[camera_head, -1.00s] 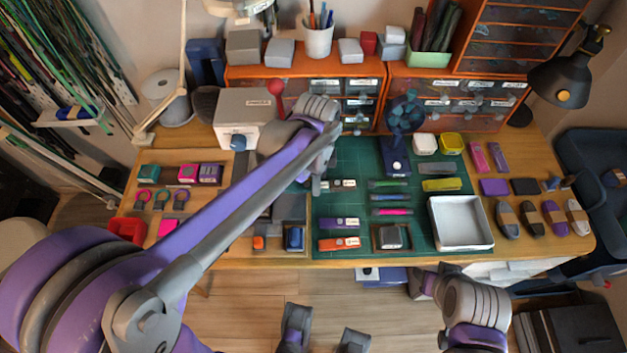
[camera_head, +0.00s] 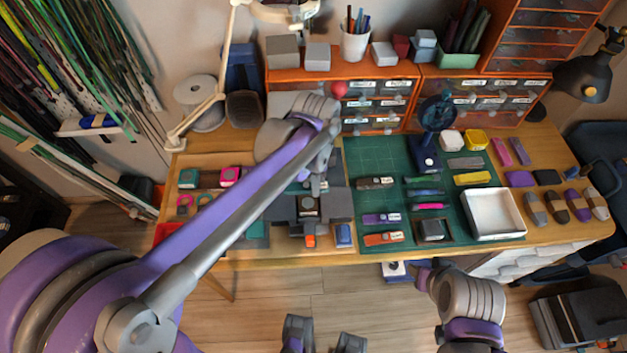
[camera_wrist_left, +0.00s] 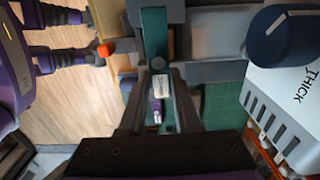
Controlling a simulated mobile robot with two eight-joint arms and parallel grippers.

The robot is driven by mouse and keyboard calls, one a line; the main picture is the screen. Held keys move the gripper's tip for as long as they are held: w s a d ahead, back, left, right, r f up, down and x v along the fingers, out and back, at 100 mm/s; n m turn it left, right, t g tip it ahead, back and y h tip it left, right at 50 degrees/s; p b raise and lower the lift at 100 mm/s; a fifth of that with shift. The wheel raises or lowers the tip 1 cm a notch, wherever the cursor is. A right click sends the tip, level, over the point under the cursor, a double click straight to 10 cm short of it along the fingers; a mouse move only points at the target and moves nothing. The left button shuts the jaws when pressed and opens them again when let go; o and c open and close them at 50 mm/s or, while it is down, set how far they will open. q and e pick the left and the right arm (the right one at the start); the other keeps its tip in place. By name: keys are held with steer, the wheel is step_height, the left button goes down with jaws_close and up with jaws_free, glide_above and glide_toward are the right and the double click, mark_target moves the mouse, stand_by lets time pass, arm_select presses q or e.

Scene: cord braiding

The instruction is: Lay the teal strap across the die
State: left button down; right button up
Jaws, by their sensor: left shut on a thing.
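My left gripper (camera_head: 316,188) hangs over the grey press-like block (camera_head: 338,205) left of the cutting mat. In the left wrist view its fingers (camera_wrist_left: 160,105) are shut on the teal strap (camera_wrist_left: 153,35), which runs up the picture away from the fingers. Dark grey parts of the block (camera_wrist_left: 215,70) show behind and beside the strap. A small dark piece with a pale top (camera_head: 308,206) sits at the block's middle; I cannot tell for certain that it is the die. Whether the strap touches the block is unclear.
The green cutting mat (camera_head: 372,165) holds labelled straps and a white tray (camera_head: 494,214). An orange-tipped part (camera_head: 310,241) and a blue piece (camera_head: 344,235) lie at the table's front. A lamp arm (camera_head: 205,105) and drawer units (camera_head: 470,82) stand behind.

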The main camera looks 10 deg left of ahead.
mark_target(316, 202)
arm_select(q)
steer(key=shift+w+d+f+b, duration=0.1)
steer(key=shift+d+f+b, duration=0.1)
steer(key=shift+f, duration=0.15)
steer(key=shift+d+f+b, duration=0.1)
steer(key=shift+f+b, duration=0.1)
steer(key=shift+f, duration=0.1)
steer(key=shift+a+f+b, duration=0.1)
steer(key=shift+f+b, duration=1.65)
steer(key=shift+f, duration=0.8)
steer(key=shift+f, duration=0.25)
steer(key=c, duration=0.5)
jaws_free()
steer(key=shift+c, duration=0.2)
step_height(316, 202, up, 11)
steer(key=shift+f+p, duration=0.1)
steer(key=shift+p, duration=0.4)
